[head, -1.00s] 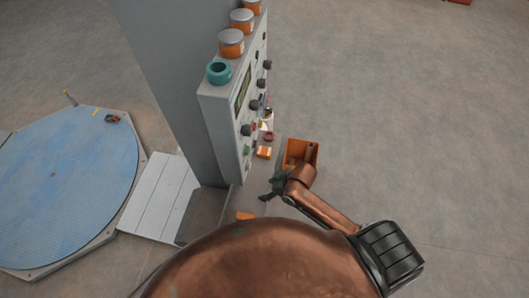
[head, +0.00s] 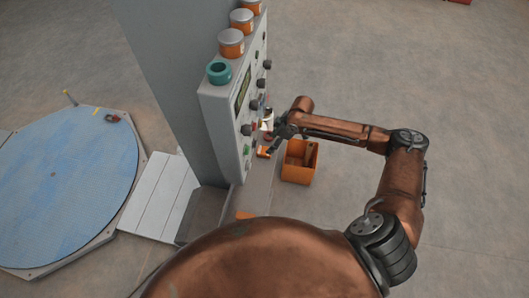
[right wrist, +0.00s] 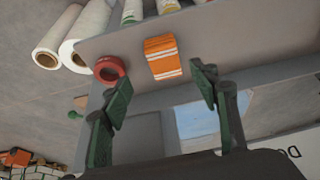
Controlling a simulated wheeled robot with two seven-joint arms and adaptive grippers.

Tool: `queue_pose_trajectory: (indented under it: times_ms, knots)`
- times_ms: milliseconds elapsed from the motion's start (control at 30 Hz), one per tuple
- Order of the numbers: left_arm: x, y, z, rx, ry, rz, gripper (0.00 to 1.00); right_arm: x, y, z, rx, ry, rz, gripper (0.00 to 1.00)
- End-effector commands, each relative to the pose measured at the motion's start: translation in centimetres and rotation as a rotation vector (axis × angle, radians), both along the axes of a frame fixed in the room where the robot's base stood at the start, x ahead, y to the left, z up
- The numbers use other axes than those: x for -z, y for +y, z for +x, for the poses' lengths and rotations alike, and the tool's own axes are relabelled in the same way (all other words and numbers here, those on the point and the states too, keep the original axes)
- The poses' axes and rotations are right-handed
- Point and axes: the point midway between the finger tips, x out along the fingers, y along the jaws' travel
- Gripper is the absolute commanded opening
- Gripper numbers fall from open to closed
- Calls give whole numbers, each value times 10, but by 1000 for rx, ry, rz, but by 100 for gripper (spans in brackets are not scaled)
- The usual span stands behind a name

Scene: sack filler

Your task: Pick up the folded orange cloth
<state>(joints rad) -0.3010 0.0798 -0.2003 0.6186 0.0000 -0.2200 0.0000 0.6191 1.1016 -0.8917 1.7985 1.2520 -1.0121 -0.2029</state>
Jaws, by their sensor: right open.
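The folded orange cloth (right wrist: 162,57) has white stripes and lies flat on a grey shelf (right wrist: 225,35). In the right wrist view it is ahead of my right gripper (right wrist: 163,88), between and beyond the two spread green-padded fingers, touching neither. In the head view the cloth (head: 263,152) is a small orange patch beside the control panel, partly covered by my right gripper (head: 276,142). That gripper is open and empty. My left gripper is not in view.
A red ring (right wrist: 110,69) lies just left of the cloth in the right wrist view, with white rolls (right wrist: 80,42) beyond. The grey control panel (head: 243,110) with black knobs stands close by the gripper. An orange bin (head: 300,174) is right of the shelf.

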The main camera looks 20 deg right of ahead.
Motion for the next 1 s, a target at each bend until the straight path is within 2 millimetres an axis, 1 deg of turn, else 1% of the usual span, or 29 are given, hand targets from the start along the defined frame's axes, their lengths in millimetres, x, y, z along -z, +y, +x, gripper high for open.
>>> queue_pose_trajectory:
  times_ms: [33, 233, 400, 500, 600, 800, 1000]
  knots:
    - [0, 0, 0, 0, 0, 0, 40, 6, 3, 0, 0, 3, 2, 55]
    - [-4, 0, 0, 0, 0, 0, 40, 26, 11, 2, -1, 2, 2, 55]
    - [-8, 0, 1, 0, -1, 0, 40, 50, 18, 5, -1, 1, 1, 55]
    - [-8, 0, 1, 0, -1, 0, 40, 59, 21, 8, 0, 0, 1, 55]
    - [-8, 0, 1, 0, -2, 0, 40, 63, 22, 8, -1, 0, 0, 55]
    - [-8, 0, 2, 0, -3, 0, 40, 63, 22, 8, -2, -1, 0, 54]
    - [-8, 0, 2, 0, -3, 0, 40, 63, 22, 8, -2, 0, 0, 41]
